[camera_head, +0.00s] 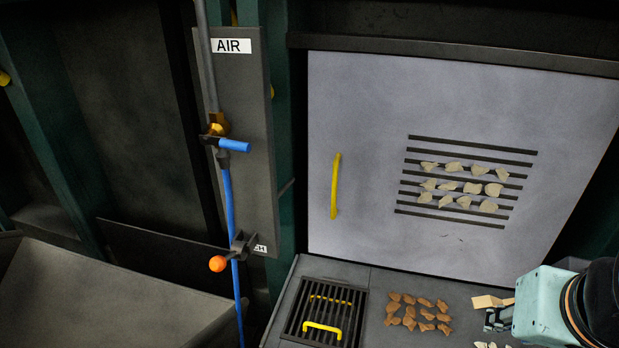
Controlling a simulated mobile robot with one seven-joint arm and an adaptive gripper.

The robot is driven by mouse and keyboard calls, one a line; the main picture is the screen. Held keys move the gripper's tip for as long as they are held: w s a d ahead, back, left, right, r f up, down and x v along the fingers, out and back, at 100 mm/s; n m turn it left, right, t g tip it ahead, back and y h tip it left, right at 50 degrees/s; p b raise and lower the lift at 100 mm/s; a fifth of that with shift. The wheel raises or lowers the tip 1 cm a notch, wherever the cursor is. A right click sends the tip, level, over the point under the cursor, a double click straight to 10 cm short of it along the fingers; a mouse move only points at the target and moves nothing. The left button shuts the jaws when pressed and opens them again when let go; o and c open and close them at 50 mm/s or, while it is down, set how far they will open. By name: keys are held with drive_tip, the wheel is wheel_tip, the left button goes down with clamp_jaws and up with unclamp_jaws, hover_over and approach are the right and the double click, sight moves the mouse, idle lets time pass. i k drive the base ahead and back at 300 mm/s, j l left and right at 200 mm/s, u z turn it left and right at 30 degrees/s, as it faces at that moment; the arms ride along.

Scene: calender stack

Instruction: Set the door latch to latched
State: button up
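The door latch (241,246) is a dark bracket on the post, below the blue-handled valve. An orange ball knob (217,263) sits at its lower left. A white label beside it is partly hidden, with only "CH" readable. The large grey door (370,110) has a yellow vertical handle (335,186) and looks flush in its frame. I cannot tell the latch's setting from this view. My gripper (497,312) is at the lower right, far from the latch. Its fingers are small and partly cut off by the teal arm body, beside a tan block (490,301).
A valve with a blue handle (234,145) and a blue hose (229,200) run down the post under the AIR sign (232,46). A black grate (325,318) with yellow handles and several brown pieces (417,312) lie on the deck. Pale pieces (465,186) lie over the door slots.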

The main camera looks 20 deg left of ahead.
sight(218, 264)
drive_tip(key=u, duration=1.25)
drive_tip(key=k+u, duration=0.5)
drive_tip(key=i, duration=0.45)
